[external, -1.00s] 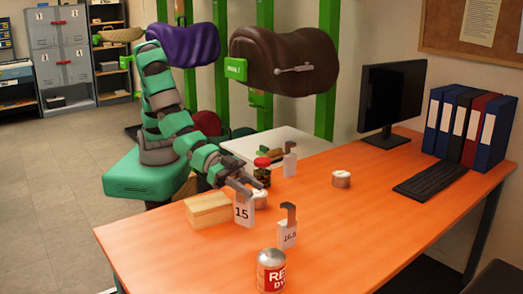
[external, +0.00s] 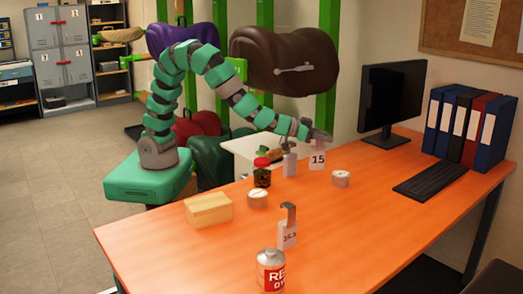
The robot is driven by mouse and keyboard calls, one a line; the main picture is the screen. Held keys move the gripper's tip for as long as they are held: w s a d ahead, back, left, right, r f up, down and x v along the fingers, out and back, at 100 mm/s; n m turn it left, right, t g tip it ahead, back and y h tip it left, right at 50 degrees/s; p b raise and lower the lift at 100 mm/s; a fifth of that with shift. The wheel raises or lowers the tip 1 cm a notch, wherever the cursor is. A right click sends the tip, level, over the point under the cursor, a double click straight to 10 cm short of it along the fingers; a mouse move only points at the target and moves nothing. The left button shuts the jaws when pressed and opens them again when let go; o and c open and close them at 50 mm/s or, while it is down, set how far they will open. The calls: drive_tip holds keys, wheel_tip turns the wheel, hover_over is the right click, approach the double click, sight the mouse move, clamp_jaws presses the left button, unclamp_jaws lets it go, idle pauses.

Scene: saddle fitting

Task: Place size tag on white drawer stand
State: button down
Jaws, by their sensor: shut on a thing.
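My gripper (external: 320,136) is shut on a white size tag (external: 317,159) marked 15. It holds the tag upright, apparently above the back part of the orange desk. The white drawer stand (external: 238,147) is behind the desk, to the left of my gripper. Its top is partly hidden by my arm and by things on the desk. Another tag with a grey hook (external: 289,161) stands just left of the held tag. A third hooked tag (external: 287,233), whose number looks like 16.5, stands nearer the front.
The orange desk (external: 350,235) holds a wooden block (external: 208,209), a dark jar with a red lid (external: 262,174), two small round tins (external: 257,199) (external: 341,179) and a red-labelled can (external: 271,271). A monitor (external: 390,98) and keyboard (external: 430,180) are at right. Saddles (external: 285,60) hang behind.

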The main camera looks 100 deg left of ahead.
drive_tip(key=a+f+n+g+y+b, duration=0.2)
drive_tip(key=a+f+n+y, duration=0.15)
drive_tip(key=a, duration=1.75)
drive_tip(key=a+f+n+g+y+b, duration=0.2)
drive_tip(key=a+f+n+y, duration=0.15)
drive_tip(key=a, duration=1.75)
drive_tip(key=s+a+f+n+g+y+b, duration=0.1)
drive_tip(key=s+a+f+b, duration=0.1)
drive_tip(key=s+a+f, duration=0.3)
drive_tip(key=s+a+f+n+g+y+b, duration=0.1)
drive_tip(key=s+a+f, duration=0.4)
drive_tip(key=s+a, duration=0.5)
drive_tip(key=s+a+f+n+g+y+b, duration=0.1)
drive_tip(key=s+a+f, duration=0.4)
drive_tip(key=a, duration=1.5)
drive_tip(key=s+n+g+b, duration=0.1)
drive_tip(key=s+b, duration=0.1)
drive_tip(key=s, duration=0.1)
drive_tip(key=shift+s+a+f, duration=0.25)
drive_tip(key=shift+s+f, duration=0.1)
drive_tip(key=c, duration=1)
unclamp_jaws()
